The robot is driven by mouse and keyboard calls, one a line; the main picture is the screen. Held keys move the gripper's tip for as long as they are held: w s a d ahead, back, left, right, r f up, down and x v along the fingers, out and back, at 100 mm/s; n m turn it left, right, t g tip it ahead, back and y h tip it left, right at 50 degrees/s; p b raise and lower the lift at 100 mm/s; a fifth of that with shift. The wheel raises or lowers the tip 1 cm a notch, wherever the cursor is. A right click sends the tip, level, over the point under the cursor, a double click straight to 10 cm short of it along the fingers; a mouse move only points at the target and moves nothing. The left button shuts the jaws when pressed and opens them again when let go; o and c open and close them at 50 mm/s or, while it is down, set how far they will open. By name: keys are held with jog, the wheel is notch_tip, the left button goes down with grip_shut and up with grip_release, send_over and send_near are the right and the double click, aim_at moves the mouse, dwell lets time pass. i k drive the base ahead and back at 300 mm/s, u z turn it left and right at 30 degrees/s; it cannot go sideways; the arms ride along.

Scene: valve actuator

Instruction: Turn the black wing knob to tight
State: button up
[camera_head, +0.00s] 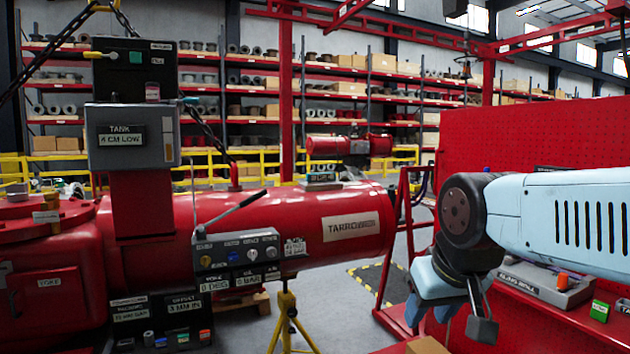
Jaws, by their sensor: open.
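My gripper (450,312) hangs at the lower right, at the end of my pale blue arm, in front of the red bench and panel. It is open and I see nothing held between its fingers. A grey control panel (238,258) with a long lever and several small knobs stands left of centre, in front of the red cylinder labelled TARROW (335,225). My gripper is well to the right of this panel, apart from it. I cannot tell for certain which small part is the black wing knob; the knobs are too small to make out.
A yellow stand (288,318) is below the grey panel. A grey box marked TANK (132,138) stands at the left. A red panel (540,140) and a bench with small items, including a green block (599,311), lie at the right. Floor shows between cylinder and bench.

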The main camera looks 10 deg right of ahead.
aim_at(291, 329)
jog(key=z, duration=0.25)
jog(key=i, duration=1.05)
jog(key=u, duration=0.25)
